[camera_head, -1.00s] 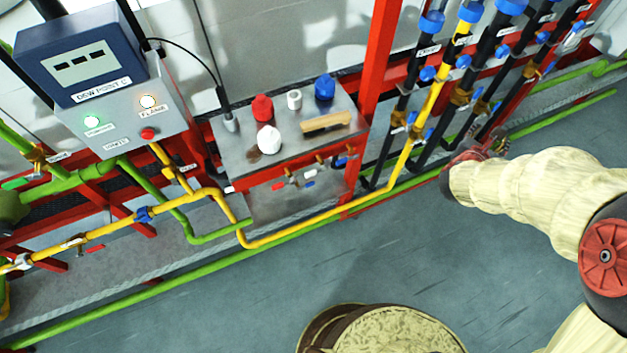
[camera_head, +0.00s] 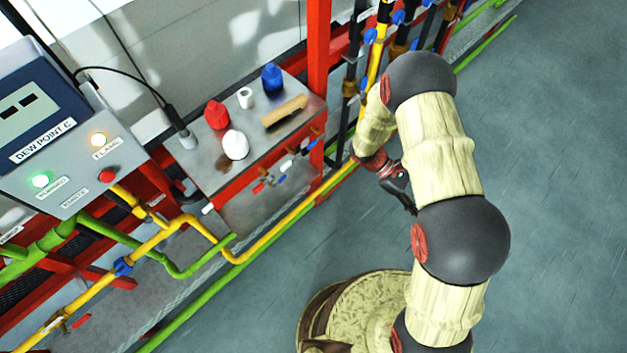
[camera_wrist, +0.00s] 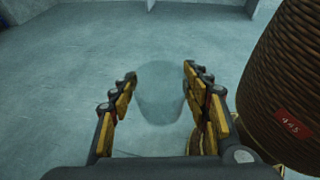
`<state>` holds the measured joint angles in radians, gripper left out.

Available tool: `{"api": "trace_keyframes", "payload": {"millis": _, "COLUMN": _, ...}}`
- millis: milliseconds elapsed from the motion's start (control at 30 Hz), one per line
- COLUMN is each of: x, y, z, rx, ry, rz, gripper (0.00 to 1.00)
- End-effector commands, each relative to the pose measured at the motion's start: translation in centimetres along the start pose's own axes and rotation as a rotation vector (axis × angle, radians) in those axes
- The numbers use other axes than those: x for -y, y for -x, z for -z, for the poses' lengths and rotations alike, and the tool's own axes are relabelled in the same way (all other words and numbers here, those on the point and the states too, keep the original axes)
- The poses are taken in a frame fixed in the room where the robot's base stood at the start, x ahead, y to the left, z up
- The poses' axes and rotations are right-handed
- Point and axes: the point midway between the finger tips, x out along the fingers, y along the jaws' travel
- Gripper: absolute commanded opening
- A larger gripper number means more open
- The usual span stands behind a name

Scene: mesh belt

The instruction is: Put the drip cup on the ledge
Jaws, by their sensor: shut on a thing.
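The drip cup (camera_wrist: 160,92) looks like a clear, faintly tinted cup between the two fingers of my gripper (camera_wrist: 162,100) in the wrist view. My gripper is shut on it, and the cup hangs above the grey floor. In the head view, my gripper (camera_head: 402,192) is partly hidden by my arm, right of the rack, and the cup cannot be made out there. A grey metal ledge (camera_head: 205,172) on a red frame stands to the left of my gripper. The gripper is apart from it.
On the ledge are a red cap (camera_head: 216,115), a white rounded piece (camera_head: 235,145), a small white roll (camera_head: 245,97), a blue bottle (camera_head: 272,77) and a wooden brush (camera_head: 285,111). Yellow pipe (camera_head: 285,228) runs along its front. A control box (camera_head: 75,150) stands left.

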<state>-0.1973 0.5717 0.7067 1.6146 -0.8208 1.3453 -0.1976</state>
Motion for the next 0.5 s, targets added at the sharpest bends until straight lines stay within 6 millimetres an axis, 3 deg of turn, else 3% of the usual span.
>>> {"api": "trace_keyframes", "payload": {"millis": 133, "x": 5.8, "y": -0.7, "z": 3.6, "rx": 0.001, "ry": -0.129, "rz": 0.317, "gripper": 0.26}}
{"api": "trace_keyframes", "payload": {"millis": 267, "x": 10.6, "y": 0.6, "z": 6.6, "rx": 0.001, "ry": -0.246, "rz": 0.601, "gripper": 0.26}}
{"api": "trace_keyframes", "payload": {"millis": 500, "x": 17.0, "y": 6.3, "z": 12.7, "rx": -0.001, "ry": -0.461, "rz": 1.118, "gripper": 0.26}}
